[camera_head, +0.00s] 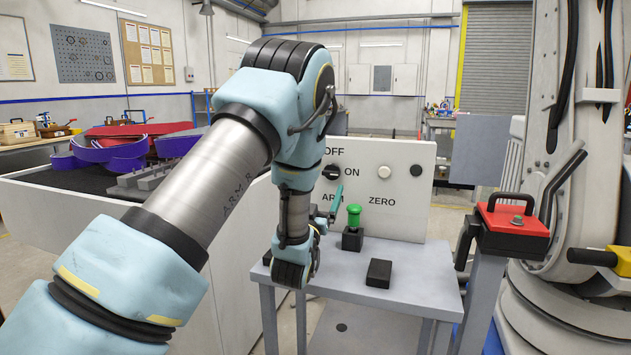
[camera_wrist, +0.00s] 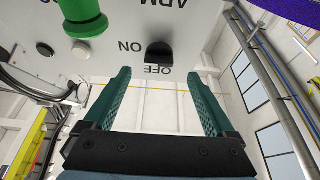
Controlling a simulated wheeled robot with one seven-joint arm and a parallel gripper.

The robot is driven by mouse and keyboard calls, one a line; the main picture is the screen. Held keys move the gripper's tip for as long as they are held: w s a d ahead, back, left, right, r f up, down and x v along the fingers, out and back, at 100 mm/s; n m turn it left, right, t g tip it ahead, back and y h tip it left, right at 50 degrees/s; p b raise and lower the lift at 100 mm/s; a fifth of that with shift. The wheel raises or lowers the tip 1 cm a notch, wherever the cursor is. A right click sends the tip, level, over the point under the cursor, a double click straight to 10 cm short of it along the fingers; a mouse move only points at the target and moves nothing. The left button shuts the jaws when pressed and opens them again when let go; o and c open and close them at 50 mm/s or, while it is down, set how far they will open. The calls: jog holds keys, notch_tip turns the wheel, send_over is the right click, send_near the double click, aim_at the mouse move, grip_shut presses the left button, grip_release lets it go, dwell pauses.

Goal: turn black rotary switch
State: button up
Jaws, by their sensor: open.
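The black rotary switch (camera_head: 331,172) is on the upright white panel (camera_head: 405,205), between the OFF and ON labels. In the wrist view, which shows the panel upside down, the switch (camera_wrist: 159,52) lies just beyond and between my fingertips. My gripper (camera_wrist: 156,72) is open, its two teal fingers apart and nothing between them. In the head view a teal finger of my gripper (camera_head: 335,201) shows just below the switch, in front of the panel. I see no contact with the switch.
A green knob (camera_head: 354,215) on a black base stands on the grey table (camera_head: 410,258), close right of my gripper. A black block (camera_head: 379,273) lies nearer. A white button (camera_head: 358,172) and a dark button (camera_head: 416,171) are on the panel. A red box (camera_head: 513,222) stands right.

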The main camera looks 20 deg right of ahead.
aim_at(330, 176)
jog(key=shift+p+x, duration=0.8)
jog(key=shift+x, duration=1.9)
jog(key=c, duration=1.4)
